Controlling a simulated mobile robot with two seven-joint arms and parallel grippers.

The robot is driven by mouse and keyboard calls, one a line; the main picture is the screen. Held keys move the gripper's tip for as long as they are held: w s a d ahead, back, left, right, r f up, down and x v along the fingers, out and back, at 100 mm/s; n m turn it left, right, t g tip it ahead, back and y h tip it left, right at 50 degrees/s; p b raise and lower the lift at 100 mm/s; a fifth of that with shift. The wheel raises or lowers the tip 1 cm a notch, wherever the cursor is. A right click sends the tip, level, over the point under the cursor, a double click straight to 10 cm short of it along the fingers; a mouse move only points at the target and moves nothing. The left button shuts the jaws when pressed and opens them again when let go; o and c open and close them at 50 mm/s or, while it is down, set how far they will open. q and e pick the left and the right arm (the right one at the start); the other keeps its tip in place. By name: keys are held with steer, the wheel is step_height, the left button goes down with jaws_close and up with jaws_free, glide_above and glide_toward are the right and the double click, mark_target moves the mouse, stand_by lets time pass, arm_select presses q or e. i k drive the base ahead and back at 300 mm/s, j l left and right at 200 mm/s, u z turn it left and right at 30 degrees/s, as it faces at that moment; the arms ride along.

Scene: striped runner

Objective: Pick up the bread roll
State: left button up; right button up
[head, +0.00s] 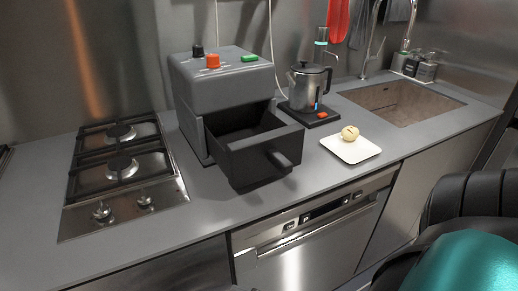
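The bread roll (350,132) is small, round and pale yellow. It sits on a white square plate (352,154) near the front edge of the counter, right of centre in the head view. The plate lies flat on the grey counter. Neither of my grippers is in view. A black and teal part that looks like my own arm fills the lower right corner, with no fingers visible.
A dark air fryer (222,80) with its drawer (255,158) pulled out stands left of the plate. A metal kettle (308,86) is behind the plate, and a sink (402,103) lies behind it to the right. A gas hob (126,205) is at left. Counter right of the plate is clear.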

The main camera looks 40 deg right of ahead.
mark_target(351, 134)
steer(key=z, duration=2.05)
steer(key=l+u, duration=0.15)
steer(key=u, duration=1.05)
steer(key=l+u, duration=0.8)
steer(key=k+l+u, duration=0.2)
steer(key=l, duration=0.2)
steer(key=k+l+u, duration=0.25)
steer(key=l, duration=0.15)
steer(key=i+l, duration=0.05)
